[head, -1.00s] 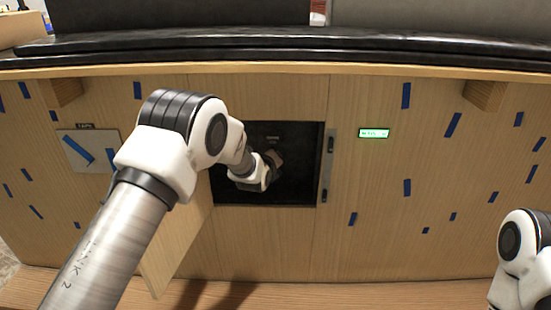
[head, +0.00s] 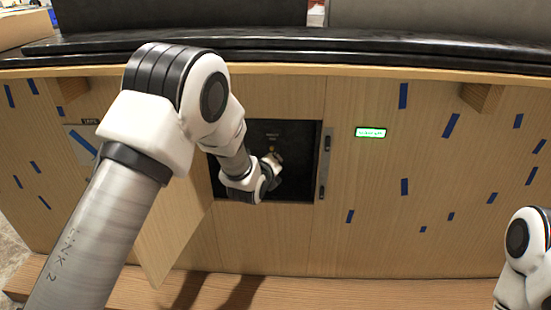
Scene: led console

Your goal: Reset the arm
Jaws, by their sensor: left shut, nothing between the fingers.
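My left arm reaches into a dark square opening (head: 299,185) in the wooden console front. My left gripper (head: 276,160) is small, inside the opening and partly hidden by its wrist. It is shut and holds nothing. Small unreadable lettering and a small yellowish spot show on the dark back wall just above it. A wooden door (head: 172,240) hangs open on the opening's left, partly behind my arm. A small display (head: 370,132) to the right of the opening glows green with unreadable text. My right gripper is out of view; only part of its arm shows at the right edge.
A black padded ledge (head: 430,58) runs along the top of the console. Blue tape strips (head: 452,125) dot the wooden panels. A metal latch strip (head: 324,160) lines the opening's right edge. A wooden step (head: 390,290) runs along the bottom.

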